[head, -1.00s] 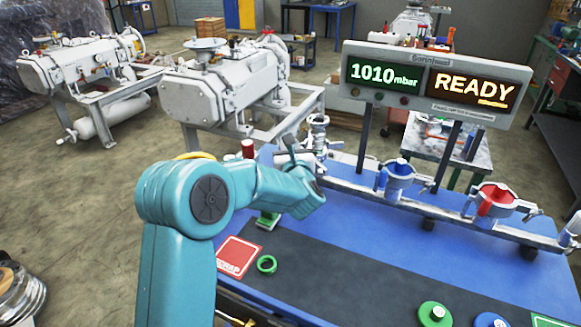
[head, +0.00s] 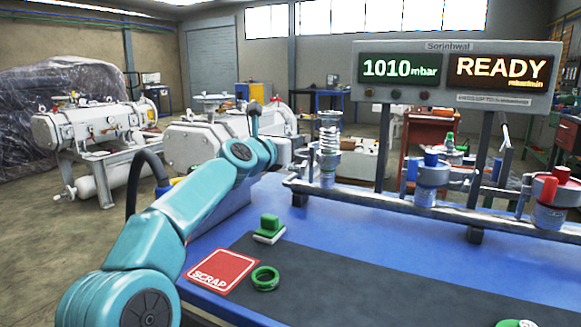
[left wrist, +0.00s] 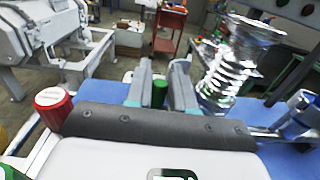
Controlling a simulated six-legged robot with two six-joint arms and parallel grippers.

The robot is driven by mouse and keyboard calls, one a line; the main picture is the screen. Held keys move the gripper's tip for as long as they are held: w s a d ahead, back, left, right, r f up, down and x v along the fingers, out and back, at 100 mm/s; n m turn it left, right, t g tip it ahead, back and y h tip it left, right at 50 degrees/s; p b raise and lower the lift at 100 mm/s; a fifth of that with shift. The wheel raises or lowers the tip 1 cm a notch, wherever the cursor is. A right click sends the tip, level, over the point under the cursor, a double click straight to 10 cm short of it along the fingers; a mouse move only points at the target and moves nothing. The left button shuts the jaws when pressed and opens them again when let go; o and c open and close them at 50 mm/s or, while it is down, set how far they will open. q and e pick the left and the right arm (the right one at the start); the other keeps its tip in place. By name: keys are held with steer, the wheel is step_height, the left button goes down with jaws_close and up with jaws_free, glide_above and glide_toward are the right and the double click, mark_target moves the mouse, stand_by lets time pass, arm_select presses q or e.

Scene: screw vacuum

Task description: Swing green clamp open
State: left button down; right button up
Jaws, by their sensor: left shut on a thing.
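My left gripper (head: 254,118) is raised at the left of the metal bellows fitting (head: 328,150) on the pipe rail. In the left wrist view its two grey fingers (left wrist: 160,88) are closed about a small green part (left wrist: 159,94), which looks like the handle of the green clamp. The rest of the clamp is hidden or too small to make out. The bellows (left wrist: 238,62) stands to the right of the fingers, apart from them. My right gripper is not in view.
A green ring (head: 265,279) lies near the red SCRAP mat (head: 222,270). A green block on a white base (head: 270,228) stands behind it. Blue (head: 430,175) and red (head: 553,190) clamped fittings sit along the rail. A display panel (head: 457,75) reads READY.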

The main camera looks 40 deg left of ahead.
arm_select(q)
steer(key=shift+w+a+f+m+h, duration=0.1)
steer(key=shift+a+f+m+h, duration=0.1)
steer(key=shift+m+h, duration=0.2)
steer(key=shift+r, duration=0.1)
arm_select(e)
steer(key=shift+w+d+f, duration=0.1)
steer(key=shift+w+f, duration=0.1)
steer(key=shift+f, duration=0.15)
arm_select(q)
steer(key=shift+r+m+h, duration=0.15)
steer(key=shift+m+h, duration=0.15)
steer(key=shift+h, duration=0.2)
steer(key=c, duration=1.1)
jaws_free()
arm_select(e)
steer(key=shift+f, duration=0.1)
arm_select(q)
steer(key=s+d+b, duration=0.2)
steer(key=s+b, duration=0.1)
steer(key=s, duration=1.3)
steer(key=shift+d, duration=0.4)
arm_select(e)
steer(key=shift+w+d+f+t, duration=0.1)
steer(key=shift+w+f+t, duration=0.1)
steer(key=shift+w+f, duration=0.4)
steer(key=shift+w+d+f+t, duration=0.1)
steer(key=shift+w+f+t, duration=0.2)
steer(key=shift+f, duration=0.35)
